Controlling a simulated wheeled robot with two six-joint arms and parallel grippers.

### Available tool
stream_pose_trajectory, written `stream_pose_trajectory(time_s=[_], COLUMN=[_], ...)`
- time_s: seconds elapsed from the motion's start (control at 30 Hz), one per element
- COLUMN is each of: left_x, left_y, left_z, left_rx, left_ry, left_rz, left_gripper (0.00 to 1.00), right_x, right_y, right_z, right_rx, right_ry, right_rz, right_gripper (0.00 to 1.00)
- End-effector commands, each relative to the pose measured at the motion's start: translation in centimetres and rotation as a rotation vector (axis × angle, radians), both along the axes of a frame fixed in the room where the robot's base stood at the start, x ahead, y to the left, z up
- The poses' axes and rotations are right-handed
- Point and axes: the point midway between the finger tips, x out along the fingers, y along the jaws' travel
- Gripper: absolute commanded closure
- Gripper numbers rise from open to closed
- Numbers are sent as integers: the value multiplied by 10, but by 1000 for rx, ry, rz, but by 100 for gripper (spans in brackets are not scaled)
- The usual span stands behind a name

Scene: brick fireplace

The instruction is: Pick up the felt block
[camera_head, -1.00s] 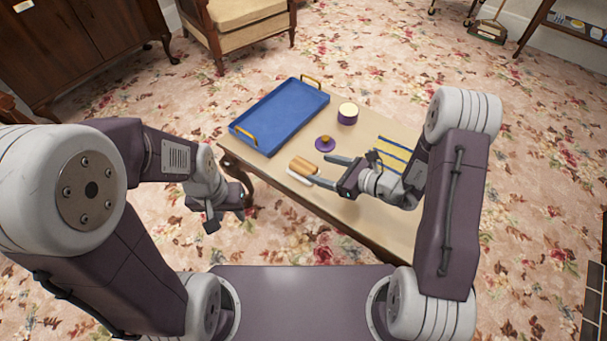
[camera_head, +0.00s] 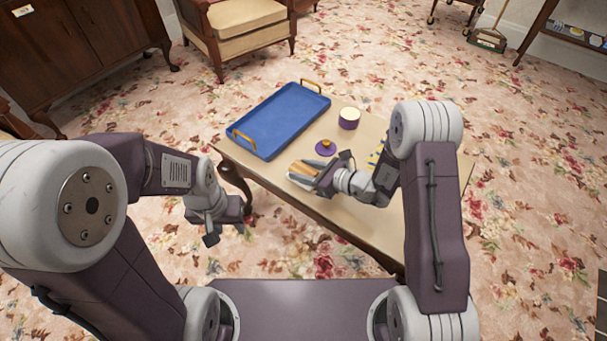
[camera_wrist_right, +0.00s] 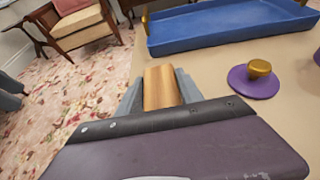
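The felt block (camera_head: 303,168) has a wood-coloured body and a pale underside. It is at the table's near edge in the head view. It also shows in the right wrist view (camera_wrist_right: 161,88), lying lengthwise between the grey fingers. My right gripper (camera_head: 312,170) is around the block, one finger along each side. I cannot tell whether the fingers press on it or stand slightly apart. The gripper hides part of the block. My left gripper (camera_head: 211,232) hangs empty off the table's left side, and its opening is unclear.
A blue tray (camera_head: 240,137) with yellow handles lies at the back of the table (camera_head: 372,122). A purple disc with a gold knob (camera_head: 325,147) sits just beyond the block. A purple-and-cream round container (camera_head: 348,118) stands behind it. A blue-and-yellow striped item (camera_head: 376,157) is partly hidden by my right arm.

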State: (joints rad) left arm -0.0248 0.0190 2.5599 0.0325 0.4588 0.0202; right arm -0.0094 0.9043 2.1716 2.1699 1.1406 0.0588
Motion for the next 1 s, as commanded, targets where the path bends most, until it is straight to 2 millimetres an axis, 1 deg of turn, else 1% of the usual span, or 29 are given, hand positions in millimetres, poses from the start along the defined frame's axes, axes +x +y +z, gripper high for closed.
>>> stream_pose_trajectory(time_s=[0.03,0.07,0.1,0.13,0.33,0.43,0.57,0.67,0.77,1.0], left_x=[0,0,0,0,0,0,0,0,0,0], left_y=[0,0,0,0,0,0,0,0,0,0], left_z=[0,0,0,0,0,5,17,28,36,59], left_rx=[0,0,0,0,0,0,0,0,0,0], left_ry=[0,0,0,0,0,0,0,0,0,0], left_rz=[0,0,0,0,0,0,0,0,0,0], left_gripper=[60,60,60,60,60,60,60,60,60,60], right_x=[0,0,0,0,0,0,0,0,17,75], right_y=[0,0,0,0,0,0,0,0,1,6], right_z=[0,0,0,0,1,7,26,45,56,91], right_rx=[0,0,0,0,0,0,-1,0,-1,-1], right_ry=[0,0,0,0,0,-1,-1,-2,-5,-6], right_rz=[0,0,0,0,0,0,-1,0,1,0], right_gripper=[75,84,95,97,97,97,97,97,97,97])
